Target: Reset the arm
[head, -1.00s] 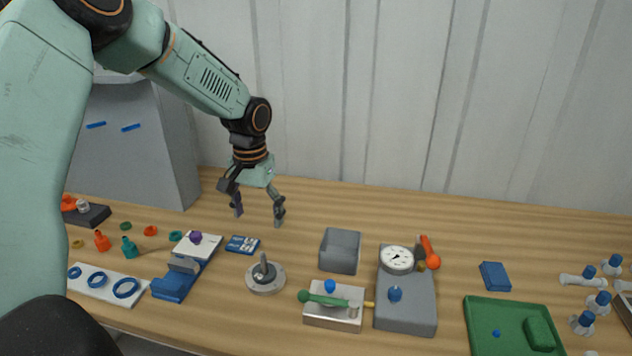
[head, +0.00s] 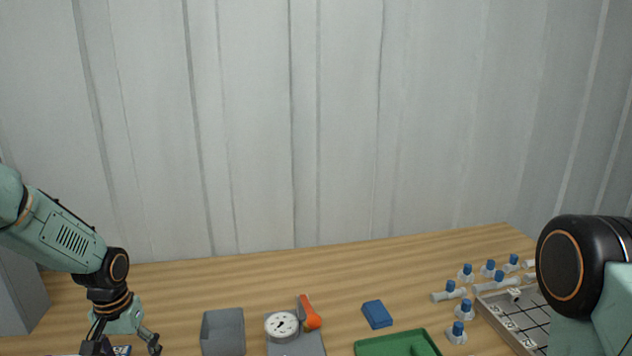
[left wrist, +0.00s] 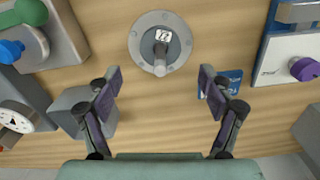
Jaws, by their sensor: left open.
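My left gripper (head: 125,345) is at the lower left of the head view, its fingers cut by the lower picture edge. In the left wrist view my left gripper (left wrist: 160,85) is open, with its two fingers wide apart and nothing between them. A round metal base with an upright post (left wrist: 160,45) lies past the fingertips, apart from them. Part of my right arm (head: 590,285) shows at the right edge of the head view. My right gripper is out of view.
A grey open box (head: 223,332), a dial gauge (head: 282,326) with an orange handle (head: 309,313), a blue block (head: 377,314) and a green tray (head: 385,346) stand on the wooden table. Several blue-capped white pieces (head: 457,332) are beside a grey tray (head: 507,325) at right. The table's back is clear.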

